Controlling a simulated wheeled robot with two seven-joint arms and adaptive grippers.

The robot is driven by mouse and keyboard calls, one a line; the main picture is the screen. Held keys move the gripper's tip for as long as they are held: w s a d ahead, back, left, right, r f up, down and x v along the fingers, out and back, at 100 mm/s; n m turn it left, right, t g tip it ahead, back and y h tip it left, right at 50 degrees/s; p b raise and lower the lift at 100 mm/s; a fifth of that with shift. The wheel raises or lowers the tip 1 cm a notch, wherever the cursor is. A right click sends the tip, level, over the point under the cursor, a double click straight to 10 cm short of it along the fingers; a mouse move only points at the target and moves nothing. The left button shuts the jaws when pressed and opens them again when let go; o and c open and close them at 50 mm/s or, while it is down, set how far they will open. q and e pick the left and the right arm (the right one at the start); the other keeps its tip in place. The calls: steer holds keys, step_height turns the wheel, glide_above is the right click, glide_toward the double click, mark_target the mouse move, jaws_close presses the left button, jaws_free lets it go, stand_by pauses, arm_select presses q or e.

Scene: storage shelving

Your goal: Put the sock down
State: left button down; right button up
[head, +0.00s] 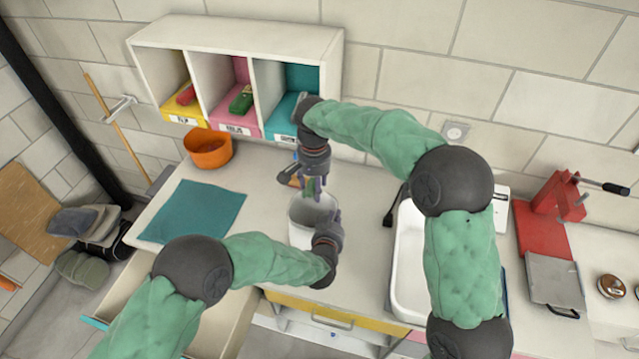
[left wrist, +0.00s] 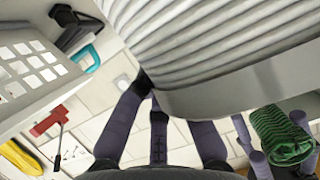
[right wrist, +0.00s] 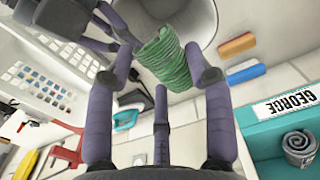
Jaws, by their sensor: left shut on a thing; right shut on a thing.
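The green rolled sock (right wrist: 165,58) is between my right gripper's fingers (head: 314,184), which are shut on it. It also shows at the right of the left wrist view (left wrist: 280,138). The sock is at the mouth of a whitish ribbed container (head: 301,222); I cannot tell whether it touches the rim. My left gripper (head: 330,229) is shut on the container's side. A cubby shelf (head: 240,30) has yellow, pink and teal compartments. A red sock (head: 186,95) lies in the yellow one, a green sock (head: 241,100) in the pink one, and a grey rolled sock (right wrist: 297,145) in the teal one, labelled GEORGE.
An orange bowl (head: 208,148) and a teal cloth (head: 195,211) are on the counter left. A white sink (head: 408,268) is right of the container, with a red press (head: 562,197) beyond. An open drawer (head: 128,285) juts out at front left.

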step_height(320, 180, down, 10)
stand_by(0.7)
steer(key=shift+r, duration=0.1)
steer(key=o, duration=1)
steer(key=shift+r, duration=3.55)
